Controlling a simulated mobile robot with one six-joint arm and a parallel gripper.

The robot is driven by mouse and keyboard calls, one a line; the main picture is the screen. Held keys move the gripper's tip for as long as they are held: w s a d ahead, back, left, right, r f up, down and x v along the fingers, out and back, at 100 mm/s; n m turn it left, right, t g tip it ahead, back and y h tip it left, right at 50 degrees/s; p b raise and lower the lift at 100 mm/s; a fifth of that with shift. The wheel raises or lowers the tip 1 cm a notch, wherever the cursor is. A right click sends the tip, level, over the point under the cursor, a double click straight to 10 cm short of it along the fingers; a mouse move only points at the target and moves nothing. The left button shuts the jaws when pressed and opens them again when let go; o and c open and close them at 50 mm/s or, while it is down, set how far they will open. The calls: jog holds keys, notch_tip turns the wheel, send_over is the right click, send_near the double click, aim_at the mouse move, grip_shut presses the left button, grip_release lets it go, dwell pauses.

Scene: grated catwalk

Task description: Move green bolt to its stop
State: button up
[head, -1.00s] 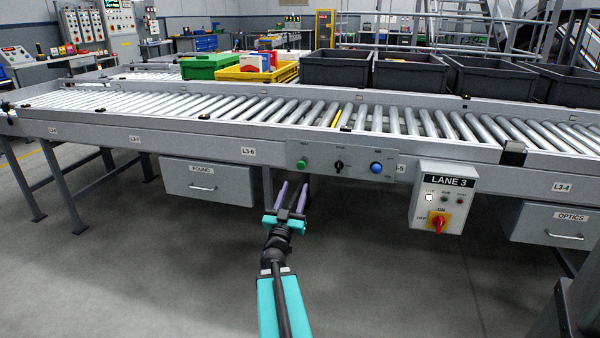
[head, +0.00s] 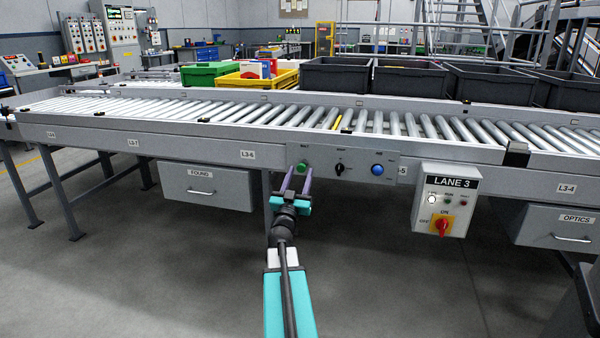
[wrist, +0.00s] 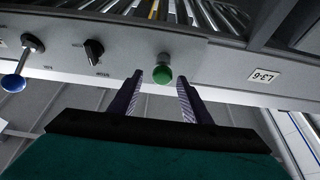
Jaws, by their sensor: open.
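The green bolt (head: 302,167) is a round green knob at the left end of a grey panel (head: 352,151) on the conveyor's side rail. It also shows in the wrist view (wrist: 162,74), on a short pale stem out from the panel. My gripper (head: 299,175) is open, its two purple fingers pointing at the bolt. In the wrist view, the knob appears between the fingertips, with gaps on both sides. I cannot tell how far the fingertips reach past it. No slot or stop for the bolt can be made out.
A black rotary switch (head: 339,168) and a blue knob (head: 377,169) share the panel. The LANE 3 box (head: 445,200) with its red and yellow switch hangs to the right. The FOUND drawer (head: 206,187) is to the left. Floor in front is clear.

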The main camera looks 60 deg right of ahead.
aim_at(302, 169)
jog(key=shift+b+x, duration=0.45)
jog(key=shift+x, duration=1.45)
jog(key=shift+c, duration=0.5)
